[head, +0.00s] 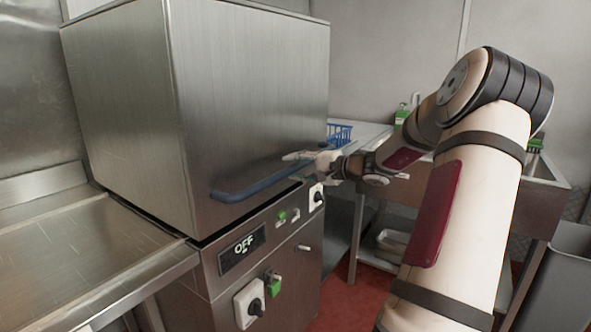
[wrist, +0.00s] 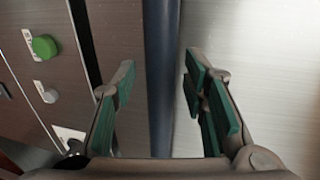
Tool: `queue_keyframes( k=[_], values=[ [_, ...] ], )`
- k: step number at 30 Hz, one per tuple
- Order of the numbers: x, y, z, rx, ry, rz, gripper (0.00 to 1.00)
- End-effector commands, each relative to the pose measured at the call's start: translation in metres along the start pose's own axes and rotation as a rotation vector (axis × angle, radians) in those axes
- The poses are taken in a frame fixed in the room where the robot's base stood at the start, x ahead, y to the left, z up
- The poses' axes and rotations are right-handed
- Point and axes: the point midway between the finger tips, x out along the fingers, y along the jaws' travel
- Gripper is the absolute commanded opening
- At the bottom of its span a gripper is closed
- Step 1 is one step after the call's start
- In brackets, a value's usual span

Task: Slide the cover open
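The cover (head: 245,100) is a large brushed-steel box hood on the machine, sitting low against its base. A blue bar handle (head: 245,190) runs along the lower front edge of the cover. In the wrist view the handle (wrist: 161,75) runs vertically between my two spread fingers, with bare steel of the cover (wrist: 255,60) on the right. My gripper (wrist: 160,100) is open, one finger each side of the handle, not closed on it. In the head view my gripper (head: 315,160) is at the right part of the handle.
Below the handle, the control panel has an "OFF" display (head: 242,248), a green button (head: 282,215) and knobs (head: 249,304). A steel counter (head: 80,255) adjoins on the left. A blue rack (head: 340,133) and sink table (head: 500,170) stand behind on the right.

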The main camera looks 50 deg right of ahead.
Motion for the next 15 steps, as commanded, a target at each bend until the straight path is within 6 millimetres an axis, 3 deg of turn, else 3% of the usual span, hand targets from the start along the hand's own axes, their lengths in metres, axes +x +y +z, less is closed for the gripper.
queue_keyframes(
  k=[9, 14, 15],
  values=[
    [0.002, -0.0003, 0.0001, -0.001, 0.0, 0.0, 0.37],
    [0.0019, -0.0002, 0.0001, -0.001, 0.0, 0.0, 0.01],
    [0.0019, -0.0002, 0.0001, -0.001, 0.0, 0.0, 0.0]
  ],
)
